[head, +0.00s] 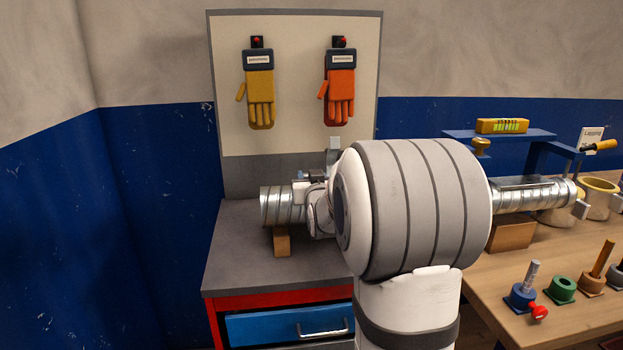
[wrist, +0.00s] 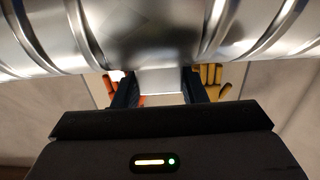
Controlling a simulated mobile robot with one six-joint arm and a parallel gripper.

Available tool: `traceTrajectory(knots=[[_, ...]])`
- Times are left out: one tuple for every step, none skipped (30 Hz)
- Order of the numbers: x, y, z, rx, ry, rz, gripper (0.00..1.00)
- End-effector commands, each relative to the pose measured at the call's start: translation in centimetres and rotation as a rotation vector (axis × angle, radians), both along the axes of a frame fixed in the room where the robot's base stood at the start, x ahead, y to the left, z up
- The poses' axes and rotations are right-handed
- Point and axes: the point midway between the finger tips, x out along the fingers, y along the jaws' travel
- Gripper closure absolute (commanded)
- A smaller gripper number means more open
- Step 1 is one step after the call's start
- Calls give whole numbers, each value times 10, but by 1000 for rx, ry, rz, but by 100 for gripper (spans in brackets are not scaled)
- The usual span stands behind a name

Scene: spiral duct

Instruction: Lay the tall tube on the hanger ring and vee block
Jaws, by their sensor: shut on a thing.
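A silver spiral tube (head: 283,206) lies level above the grey bench top at the left in the head view; my arm hides its right side. A small wooden block (head: 281,241) stands directly under its left part; whether they touch is hard to tell. A grey upright piece (head: 333,161), perhaps the hanger ring, shows behind the tube, mostly hidden by my arm. My gripper (head: 318,200) is at the tube. In the wrist view the tube (wrist: 150,35) spans the top, and my gripper (wrist: 160,86) is shut on it, its fingers reaching its surface.
Another silver tube section (head: 530,196) lies over a wooden block (head: 512,234) on the right bench. A blue stand with a yellow level (head: 502,126), tape rolls (head: 597,197) and several pegs crowd that bench. A glove board (head: 300,85) stands behind the grey bench top (head: 235,255).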

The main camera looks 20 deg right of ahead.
Motion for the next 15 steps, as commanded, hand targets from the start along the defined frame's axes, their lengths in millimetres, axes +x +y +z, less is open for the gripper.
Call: traceTrajectory(knots=[[0, 0, -1, -1, -3, 0, 100], [0, 0, -1, -1, -3, 0, 100], [0, 0, -2, -1, -3, 0, 100], [0, 0, -3, -1, -3, 0, 100], [0, 0, -3, -1, -3, 0, 100], [0, 0, -4, -1, -3, 0, 100], [0, 0, -5, -1, -3, 0, 100], [0, 0, -6, -1, -3, 0, 100], [0, 0, -6, -1, -3, 0, 100], [0, 0, -7, -1, -3, 0, 100], [0, 0, -8, -1, -3, 0, 100], [0, 0, -8, -1, -3, 0, 100], [0, 0, -9, -1, -3, 0, 100], [0, 0, -10, -1, -3, 0, 100], [0, 0, -10, -1, -3, 0, 100]])
